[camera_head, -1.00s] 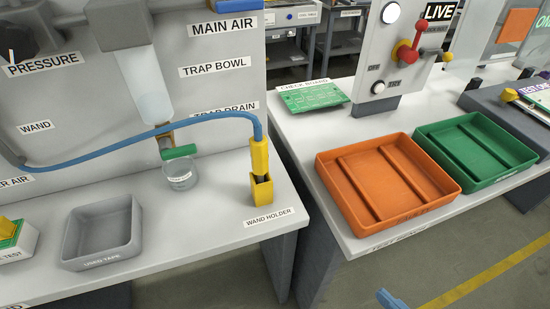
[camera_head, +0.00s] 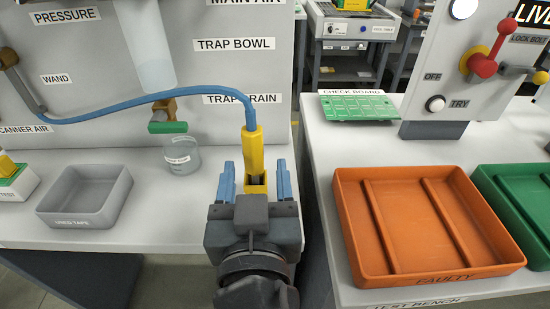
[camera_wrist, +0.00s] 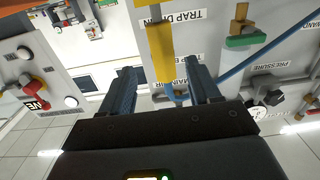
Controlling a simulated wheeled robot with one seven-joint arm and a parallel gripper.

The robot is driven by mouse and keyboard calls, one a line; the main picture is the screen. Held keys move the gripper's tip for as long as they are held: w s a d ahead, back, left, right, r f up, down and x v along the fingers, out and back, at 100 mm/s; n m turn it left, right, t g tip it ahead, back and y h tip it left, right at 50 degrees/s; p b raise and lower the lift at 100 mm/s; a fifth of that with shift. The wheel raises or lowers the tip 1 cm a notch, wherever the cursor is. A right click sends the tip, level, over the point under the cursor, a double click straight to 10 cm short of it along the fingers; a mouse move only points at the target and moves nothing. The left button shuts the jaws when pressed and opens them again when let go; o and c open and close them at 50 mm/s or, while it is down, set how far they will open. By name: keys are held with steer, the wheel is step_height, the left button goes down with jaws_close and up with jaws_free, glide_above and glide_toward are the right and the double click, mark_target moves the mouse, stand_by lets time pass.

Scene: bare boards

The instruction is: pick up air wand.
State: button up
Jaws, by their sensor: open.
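My gripper (camera_head: 255,178) is open and empty. My gripper hides the holder's front.
A clear cup (camera_head: 182,156) stands left of the wand under the green-handled trap drain (camera_head: 167,127). A grey used tape tray (camera_head: 85,219) is further left. The orange faulty tray (camera_head: 350,255) lies on the bench to the right, across a gap. A grey panel stands behind the wand.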

mark_target(254, 136)
steer(key=shift+w+a+r, duration=0.1)
steer(key=shift+a+r, duration=0.05)
steer(key=shift+r, duration=0.2)
steer(key=shift+w+r, duration=0.1)
steer(key=shift+w, duration=0.15)
steer(key=w+p, duration=0.2)
steer(key=w, duration=0.5)
steer(key=shift+w, duration=0.2)
steer(key=shift+c, duration=0.2)
steer(key=c, duration=1)
